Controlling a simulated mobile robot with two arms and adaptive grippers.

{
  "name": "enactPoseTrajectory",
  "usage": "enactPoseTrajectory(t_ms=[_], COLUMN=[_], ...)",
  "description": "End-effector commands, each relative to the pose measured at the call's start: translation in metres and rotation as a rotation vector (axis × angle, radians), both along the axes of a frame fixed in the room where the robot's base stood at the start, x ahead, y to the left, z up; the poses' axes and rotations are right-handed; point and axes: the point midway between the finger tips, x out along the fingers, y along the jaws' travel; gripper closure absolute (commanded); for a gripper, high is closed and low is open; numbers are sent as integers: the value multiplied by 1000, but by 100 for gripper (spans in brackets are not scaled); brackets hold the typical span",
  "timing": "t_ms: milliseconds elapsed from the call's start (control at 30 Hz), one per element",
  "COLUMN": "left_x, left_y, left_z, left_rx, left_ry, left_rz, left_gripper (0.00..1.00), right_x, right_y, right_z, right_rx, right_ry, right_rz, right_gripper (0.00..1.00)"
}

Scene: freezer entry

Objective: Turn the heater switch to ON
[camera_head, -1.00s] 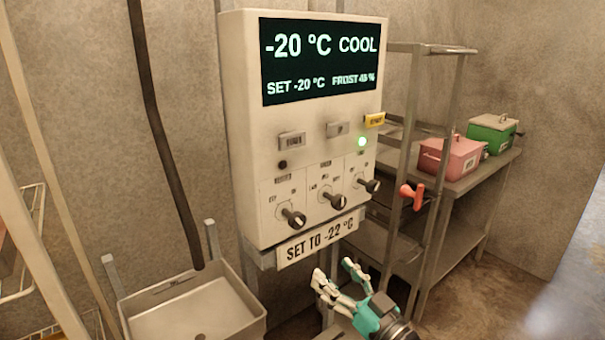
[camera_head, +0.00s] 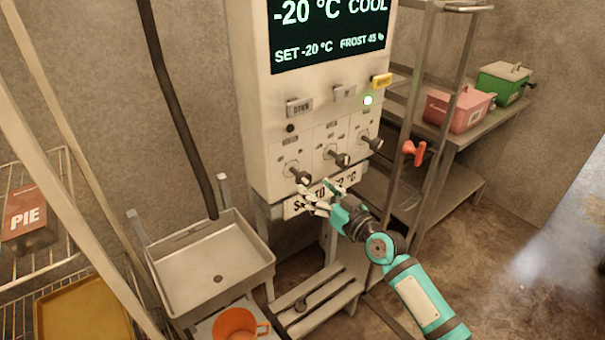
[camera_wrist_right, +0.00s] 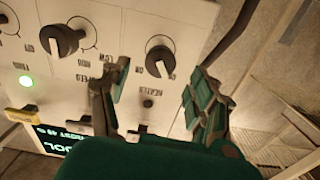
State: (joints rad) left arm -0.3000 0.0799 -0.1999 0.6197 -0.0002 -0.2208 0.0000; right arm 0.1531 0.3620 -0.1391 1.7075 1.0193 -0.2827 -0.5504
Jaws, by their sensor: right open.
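The heater switch is the leftmost of the row of black knobs (camera_head: 300,176) on the white control box (camera_head: 262,110). It also shows in the right wrist view (camera_wrist_right: 158,61), where the box appears turned over. Its small position labels are too blurred to read surely. My right gripper (camera_head: 322,192) is open and empty, just below the knobs in the head view, over the "SET TO" plate. In the wrist view its fingers (camera_wrist_right: 158,80) stand apart on either side of the heater knob; contact cannot be told. My left gripper is out of view.
The display (camera_head: 330,35) reads -20 °C, COOL, SET -20 °C. Two more knobs, middle (camera_head: 338,159) and right (camera_head: 372,143), sit beside the heater knob. A green lamp (camera_head: 367,100) is lit. A metal sink (camera_head: 215,270) stands left; a red-handled valve (camera_head: 415,152) is at right.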

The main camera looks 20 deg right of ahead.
Motion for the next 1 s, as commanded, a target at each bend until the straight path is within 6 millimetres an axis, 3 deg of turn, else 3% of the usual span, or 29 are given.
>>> enactPoseTrajectory(t_ms=[100, 300, 733, 1000], left_x=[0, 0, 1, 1], left_y=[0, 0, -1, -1], left_z=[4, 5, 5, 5], left_rx=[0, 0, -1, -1], left_ry=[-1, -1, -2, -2], left_rz=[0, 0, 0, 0], left_gripper=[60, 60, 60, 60], right_x=[24, 50, 60, 60], right_y=[9, 19, 22, 22], right_z=[2, 0, 0, 0], right_rx=[4, 1, 0, 0], right_ry=[-1, -1, -1, -1], right_rz=[0, 1, 0, 0], right_gripper=[38, 38, 38, 72])
